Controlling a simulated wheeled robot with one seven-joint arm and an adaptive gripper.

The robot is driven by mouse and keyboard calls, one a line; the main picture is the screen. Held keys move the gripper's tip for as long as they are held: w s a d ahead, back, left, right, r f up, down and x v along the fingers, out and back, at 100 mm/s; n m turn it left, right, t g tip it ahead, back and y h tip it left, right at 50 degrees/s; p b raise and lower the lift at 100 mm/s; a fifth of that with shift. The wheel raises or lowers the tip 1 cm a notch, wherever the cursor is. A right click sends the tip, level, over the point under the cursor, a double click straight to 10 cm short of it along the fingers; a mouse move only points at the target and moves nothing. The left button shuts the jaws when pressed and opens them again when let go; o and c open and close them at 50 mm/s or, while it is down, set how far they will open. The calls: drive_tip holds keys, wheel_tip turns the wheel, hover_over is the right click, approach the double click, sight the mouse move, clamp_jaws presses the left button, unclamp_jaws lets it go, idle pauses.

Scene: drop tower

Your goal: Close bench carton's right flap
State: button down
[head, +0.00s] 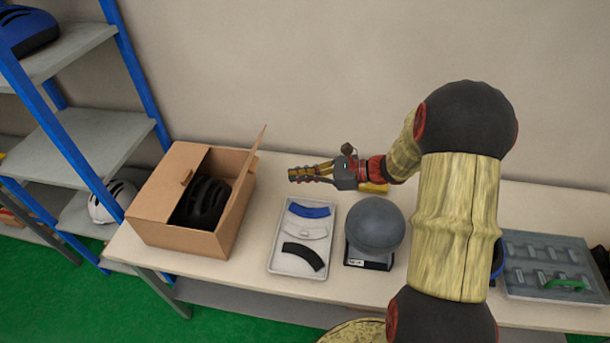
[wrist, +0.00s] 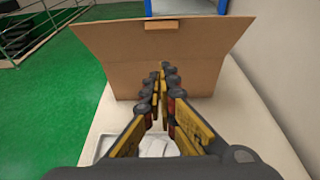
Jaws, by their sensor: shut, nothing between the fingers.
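The bench carton (head: 177,235) is a brown cardboard box at the left end of the bench, with a dark helmet (head: 203,201) inside. Its left flap (head: 171,180) lies folded inward over the left part of the opening. Its right flap (head: 243,178) stands raised, tilted up and outward. My gripper (head: 290,174) is shut and empty, to the right of the flap and apart from it, pointing at it. In the wrist view, the raised flap (wrist: 205,38) spans the top of the carton beyond the closed fingers (wrist: 163,72).
A white tray (head: 271,262) with curved blue, white and black pieces lies right of the carton. A grey ball (head: 375,224) sits on a dark stand behind my arm's reach. A grey case (head: 530,285) lies far right. Blue-post shelving (head: 90,125) stands left; a wall is behind.

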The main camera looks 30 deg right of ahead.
drive_tip(key=w+a+b, duration=0.1)
drive_tip(key=w+a, duration=0.4)
drive_tip(key=a, duration=0.1)
drive_tip(key=shift+a+r, duration=0.15)
drive_tip(key=shift+a, duration=0.25)
drive_tip(key=shift+r, duration=0.2)
drive_tip(key=shift+w+a+r+p, duration=0.1)
drive_tip(key=shift+a+r+p, duration=0.15)
drive_tip(key=shift+p, duration=0.55)
drive_tip(key=shift+w+a+r+g+h+p, duration=0.1)
drive_tip(key=shift+r+g+h+p, duration=0.05)
drive_tip(key=shift+g+h+p, duration=0.2)
